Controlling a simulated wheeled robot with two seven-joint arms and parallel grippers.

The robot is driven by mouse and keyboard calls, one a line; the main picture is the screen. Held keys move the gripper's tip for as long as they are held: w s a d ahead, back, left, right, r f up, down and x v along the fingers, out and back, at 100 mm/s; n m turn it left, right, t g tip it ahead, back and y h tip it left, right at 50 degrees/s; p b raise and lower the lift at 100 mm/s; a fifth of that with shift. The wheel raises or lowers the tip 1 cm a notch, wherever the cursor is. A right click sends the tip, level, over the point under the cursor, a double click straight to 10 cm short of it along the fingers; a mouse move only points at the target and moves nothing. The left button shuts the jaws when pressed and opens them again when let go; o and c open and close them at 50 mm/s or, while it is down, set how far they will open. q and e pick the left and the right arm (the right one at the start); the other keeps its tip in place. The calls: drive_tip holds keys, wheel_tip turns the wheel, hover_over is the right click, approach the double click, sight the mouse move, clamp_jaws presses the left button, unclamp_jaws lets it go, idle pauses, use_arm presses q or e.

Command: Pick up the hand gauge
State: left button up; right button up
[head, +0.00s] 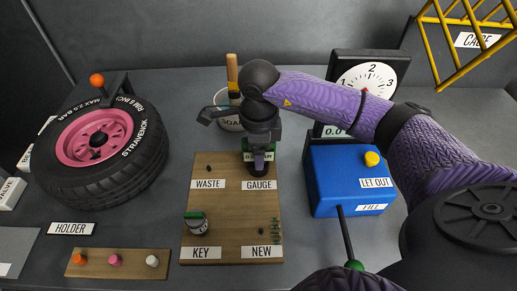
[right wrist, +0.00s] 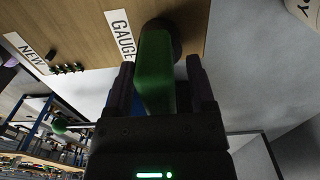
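The hand gauge (head: 247,157) is a green piece at the GAUGE spot of the wooden board, mostly hidden by my right gripper in the head view. In the right wrist view the green gauge (right wrist: 155,75) stands between the fingers, with a dark round part at its far end by the board. My right gripper (right wrist: 160,85) is open around it, with a gap showing on the right side. In the head view the right gripper (head: 262,160) points down over the GAUGE label. My left gripper is not in view.
The wooden board (head: 223,210) also bears a green-and-white piece (head: 196,222) at KEY and several small green pieces (head: 276,231) at NEW.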

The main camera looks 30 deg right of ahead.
clamp_jaws()
